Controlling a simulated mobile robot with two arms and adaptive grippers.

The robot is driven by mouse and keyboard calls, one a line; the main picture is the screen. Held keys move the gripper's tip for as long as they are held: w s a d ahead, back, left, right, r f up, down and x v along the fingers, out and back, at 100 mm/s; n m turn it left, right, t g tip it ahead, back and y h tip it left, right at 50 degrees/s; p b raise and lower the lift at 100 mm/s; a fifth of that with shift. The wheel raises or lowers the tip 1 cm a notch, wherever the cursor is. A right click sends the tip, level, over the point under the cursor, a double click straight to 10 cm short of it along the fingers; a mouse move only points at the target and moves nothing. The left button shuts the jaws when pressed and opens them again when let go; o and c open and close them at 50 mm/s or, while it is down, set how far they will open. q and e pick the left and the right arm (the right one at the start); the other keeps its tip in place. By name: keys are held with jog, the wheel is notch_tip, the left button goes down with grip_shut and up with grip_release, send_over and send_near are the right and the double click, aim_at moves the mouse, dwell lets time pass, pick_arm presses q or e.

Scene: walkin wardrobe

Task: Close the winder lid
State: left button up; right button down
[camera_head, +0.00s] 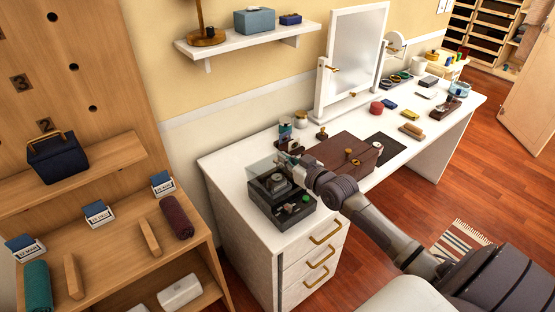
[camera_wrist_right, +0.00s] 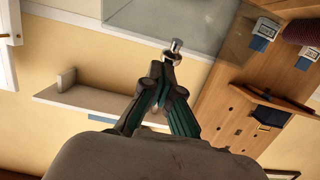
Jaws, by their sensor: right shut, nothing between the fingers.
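The winder (camera_head: 295,218) is a dark box with a watch-holder-like part inside and a green button, on the near left end of the white dresser. Its clear lid (camera_head: 260,168) stands raised at the back of the box. In the right wrist view the lid (camera_wrist_right: 150,15) is a see-through pane with a small silver knob (camera_wrist_right: 175,46) at its edge. My right gripper (camera_head: 281,159) is at the raised lid, above the box. Its fingertips (camera_wrist_right: 160,72) are shut and empty, right by the knob; I cannot tell whether they touch. My left gripper is not in view.
A brown box (camera_head: 340,152) stands right of the winder, beneath my right arm. Small bottles (camera_head: 300,119) and a mirror (camera_head: 352,60) stand behind. A wall shelf (camera_head: 245,40) is above. A wooden shelf unit (camera_head: 110,150) stands left.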

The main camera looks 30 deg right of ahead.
aim_at(284, 169)
jog(key=f+b, duration=0.1)
jog(key=s+f+t+b, duration=0.1)
jog(key=b, duration=0.1)
jog(key=s+f+t+b, duration=0.1)
jog(key=b, duration=0.1)
jog(key=shift+f, duration=0.4)
jog(key=t+b, duration=0.1)
jog(key=s+f+t+b, duration=0.1)
jog(key=b, duration=0.1)
jog(key=shift+d+t, duration=0.1)
jog(key=shift+t, duration=0.2)
jog(key=shift+s+f+b, duration=0.45)
jog(key=shift+f+b, duration=0.05)
jog(key=shift+b, duration=0.3)
jog(key=shift+f+y, duration=0.25)
jog(key=shift+y, duration=0.05)
jog(key=shift+f, duration=0.25)
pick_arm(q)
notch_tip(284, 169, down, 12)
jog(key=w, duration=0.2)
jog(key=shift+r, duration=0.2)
pick_arm(e)
jog(key=shift+s, duration=0.1)
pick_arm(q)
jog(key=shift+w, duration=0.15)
pick_arm(e)
jog(key=shift+s+f, duration=0.15)
jog(key=shift+f, duration=0.1)
